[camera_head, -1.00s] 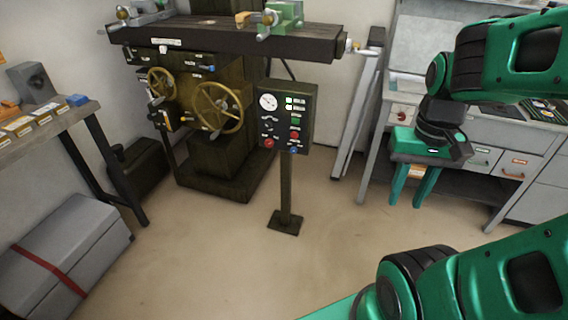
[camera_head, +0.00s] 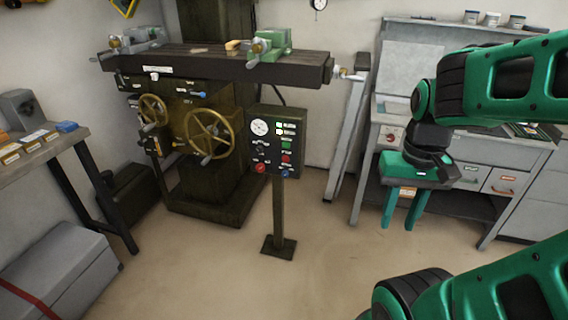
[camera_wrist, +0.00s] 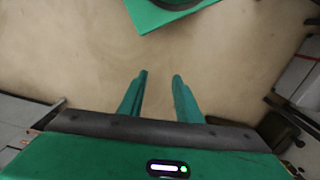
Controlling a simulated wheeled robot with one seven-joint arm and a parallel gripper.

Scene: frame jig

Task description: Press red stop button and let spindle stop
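The control box (camera_head: 272,142) stands on a post in front of the milling machine (camera_head: 205,100). Its face has a dial, two small lit labels, a green button (camera_head: 286,145), a red button (camera_head: 286,158) below it, and a blue one at the bottom. A second red button (camera_head: 260,168) sits lower left. The lettering is too small to read. My gripper (camera_head: 399,207) is right of the box and apart from it, fingers pointing down, open and empty. The wrist view shows its two fingers (camera_wrist: 160,76) spread over bare floor. I cannot make out the spindle.
A grey workbench with drawers (camera_head: 483,180) stands behind my gripper. A side table (camera_head: 60,145) and a grey chest (camera_head: 65,265) are at left. The floor (camera_head: 200,275) before the box post is clear. The handwheel (camera_head: 208,135) is left of the box.

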